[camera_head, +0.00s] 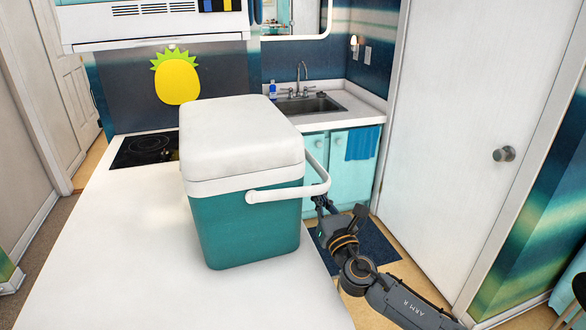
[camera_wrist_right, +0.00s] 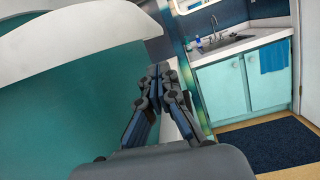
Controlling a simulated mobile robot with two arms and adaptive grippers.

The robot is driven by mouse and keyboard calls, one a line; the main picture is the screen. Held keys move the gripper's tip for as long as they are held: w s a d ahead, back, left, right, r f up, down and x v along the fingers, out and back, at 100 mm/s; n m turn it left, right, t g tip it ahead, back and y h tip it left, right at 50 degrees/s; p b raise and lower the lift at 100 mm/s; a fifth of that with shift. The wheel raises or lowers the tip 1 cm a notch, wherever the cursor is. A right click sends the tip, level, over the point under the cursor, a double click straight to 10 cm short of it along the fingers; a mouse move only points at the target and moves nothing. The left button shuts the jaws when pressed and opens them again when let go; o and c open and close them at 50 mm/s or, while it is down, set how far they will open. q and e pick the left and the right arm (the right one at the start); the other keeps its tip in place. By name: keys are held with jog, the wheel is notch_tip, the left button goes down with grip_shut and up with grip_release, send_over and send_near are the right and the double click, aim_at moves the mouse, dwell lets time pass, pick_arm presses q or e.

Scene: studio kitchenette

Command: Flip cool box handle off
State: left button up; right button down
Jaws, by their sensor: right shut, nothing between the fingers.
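The cool box (camera_head: 245,205) stands on the white counter, with a teal body and a closed white lid (camera_head: 238,135). Its white handle (camera_head: 290,191) sticks out from the lid's lower edge toward the right front, swung out from the box. My right gripper (camera_head: 322,202) is just right of the box, close below the handle's right end. In the right wrist view my right gripper (camera_wrist_right: 158,72) is shut and empty beside the teal wall (camera_wrist_right: 80,110), with a white part of the box (camera_wrist_right: 60,35) above left. I cannot tell whether it touches the box. My left gripper is not in view.
The white counter (camera_head: 110,240) is clear left of and in front of the box. A cooktop (camera_head: 145,150) lies behind it. A sink (camera_head: 308,104) over teal cabinets stands at the back right. A dark blue mat (camera_head: 375,247) lies on the floor, and a white door (camera_head: 455,130) stands right.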

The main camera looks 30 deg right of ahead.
jog(key=shift+s+r, duration=0.1)
jog(key=shift+d, duration=0.1)
jog(key=p+x, duration=0.1)
jog(key=x, duration=0.9)
